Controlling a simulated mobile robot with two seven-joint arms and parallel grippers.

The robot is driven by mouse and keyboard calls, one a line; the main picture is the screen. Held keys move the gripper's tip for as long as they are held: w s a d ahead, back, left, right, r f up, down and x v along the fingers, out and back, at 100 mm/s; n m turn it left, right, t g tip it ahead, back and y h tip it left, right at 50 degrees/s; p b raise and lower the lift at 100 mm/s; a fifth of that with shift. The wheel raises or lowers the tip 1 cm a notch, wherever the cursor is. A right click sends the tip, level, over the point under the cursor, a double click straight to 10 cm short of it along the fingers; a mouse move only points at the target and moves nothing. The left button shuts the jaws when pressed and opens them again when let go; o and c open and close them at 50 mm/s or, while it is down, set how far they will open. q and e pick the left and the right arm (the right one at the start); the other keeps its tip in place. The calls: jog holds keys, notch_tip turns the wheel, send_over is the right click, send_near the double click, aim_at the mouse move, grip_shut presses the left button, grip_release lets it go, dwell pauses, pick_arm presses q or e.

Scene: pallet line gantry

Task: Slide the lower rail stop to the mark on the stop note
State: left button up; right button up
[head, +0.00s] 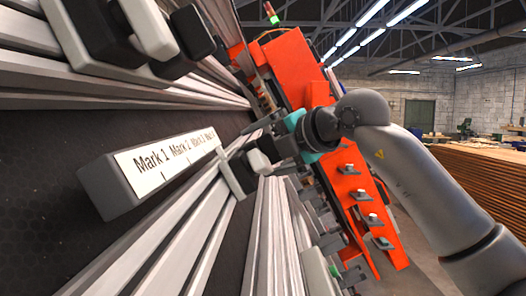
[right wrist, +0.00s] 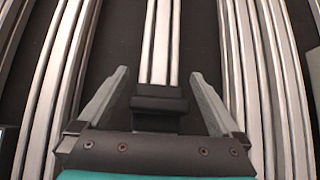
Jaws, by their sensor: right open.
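The lower rail stop (head: 240,172), a white block with dark parts, sits on the lower rail in the head view, just past the mark strip. The white mark strip (head: 165,158) reads Mark 1, Mark 2, Mark 3 and a less legible last label. My right gripper (head: 272,146) is close to the stop. In the right wrist view its fingers (right wrist: 159,76) are open, with a dark block (right wrist: 160,104), seemingly the stop's handle, between them and gaps on both sides. Which mark the stop lines up with is unclear. I cannot make out a stop note. My left gripper is not in view.
An upper rail (head: 40,88) carries other white and dark blocks (head: 150,30) above the mark strip. More parallel rails (head: 262,235) run below. An orange frame (head: 296,70) with small fittings stands behind my right arm. Stacked boards (head: 480,190) are at the far right.

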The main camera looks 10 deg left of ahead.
jog(key=shift+s, duration=0.1)
jog(key=b+v, duration=0.4)
jog(key=v, duration=1.1)
jog(key=shift+b, duration=0.4)
jog(key=shift+r, duration=0.1)
